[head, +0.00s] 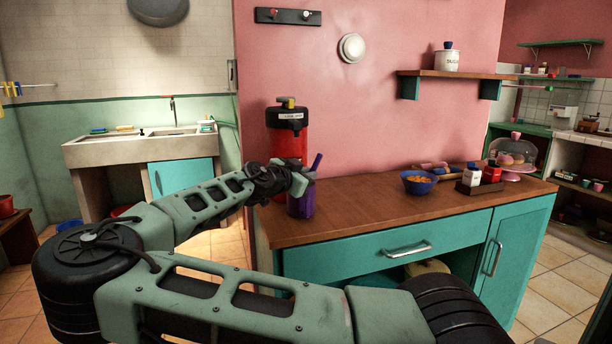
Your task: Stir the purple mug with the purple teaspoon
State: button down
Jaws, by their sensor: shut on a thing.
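The purple mug (302,206) stands upright on the left end of the wooden counter, in front of the red dispenser. The purple teaspoon (316,162) shows as a short purple handle end that sticks up, tilted, above the mug. My gripper (300,181) is at the mug's top, shut on the teaspoon. The spoon's lower part is hidden by the gripper and the mug, so I cannot tell how deep it sits.
A red and black dispenser (287,137) stands right behind the mug. The wooden counter (362,212) is clear between mug and bowl.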

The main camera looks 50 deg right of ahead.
jog(key=s+d+r+p, duration=0.1)
jog(key=s+r+p, duration=0.2)
jog(key=r+p, duration=0.2)
jog(key=shift+d+r, duration=0.4)
jog(key=shift+r, duration=1.45)
jog(key=shift+s, duration=0.1)
jog(key=shift+r+p, duration=1.85)
jog(key=shift+r, duration=0.65)
